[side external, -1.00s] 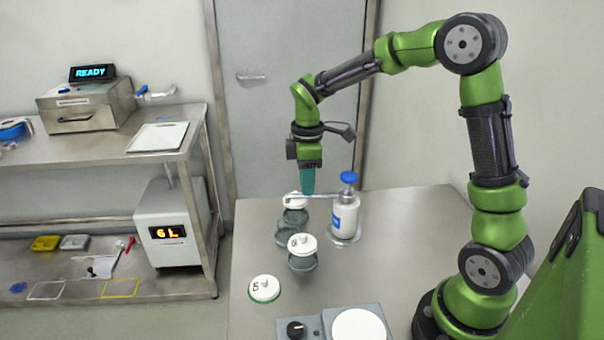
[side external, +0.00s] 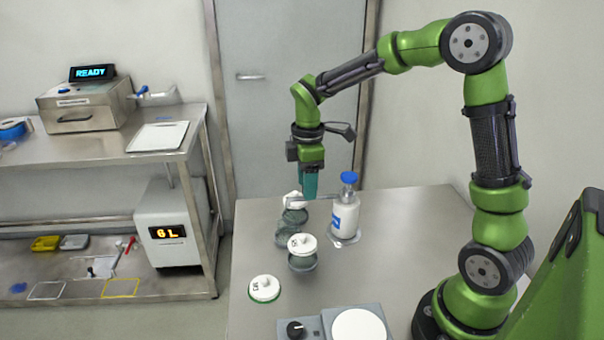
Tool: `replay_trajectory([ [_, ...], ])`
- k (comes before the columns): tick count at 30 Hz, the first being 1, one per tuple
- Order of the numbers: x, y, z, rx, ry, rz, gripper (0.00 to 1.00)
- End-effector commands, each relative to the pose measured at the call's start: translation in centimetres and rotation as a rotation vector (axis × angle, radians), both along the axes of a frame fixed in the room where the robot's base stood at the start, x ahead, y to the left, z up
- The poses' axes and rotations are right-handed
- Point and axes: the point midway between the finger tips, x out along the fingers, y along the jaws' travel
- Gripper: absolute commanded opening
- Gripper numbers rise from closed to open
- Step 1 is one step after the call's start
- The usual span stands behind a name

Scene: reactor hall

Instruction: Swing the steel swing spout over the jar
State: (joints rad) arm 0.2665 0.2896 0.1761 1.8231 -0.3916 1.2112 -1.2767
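The steel swing spout (side external: 322,197) is a thin, near-level bar. It reaches left from beside the white bottle with a blue cap (side external: 344,213) to above the rear glass jar (side external: 291,221). My gripper (side external: 310,196) points straight down, with its teal fingertips at the spout. I cannot tell whether they touch it or stand behind it, or whether there is a gap between them. A white knobbed piece shows at the rear jar's top, partly behind the spout. A second glass jar (side external: 302,264) with a white lid (side external: 302,244) stands nearer the camera.
A loose white lid (side external: 264,288) lies at the steel table's left edge. A grey device with a black knob and round white plate (side external: 358,325) stands at the front. The table's right part (side external: 410,225) is clear. A separate shelf bench (side external: 100,155) stands at left.

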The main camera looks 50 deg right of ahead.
Motion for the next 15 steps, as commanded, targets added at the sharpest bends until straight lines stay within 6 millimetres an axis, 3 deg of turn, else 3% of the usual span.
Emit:
replay_trajectory([
  [9,0.0,0.0,0.3,-0.001,0.001,0.0,0.5],
  [15,0.0,0.0,3.4,-0.002,-0.004,0.0,0.5],
])
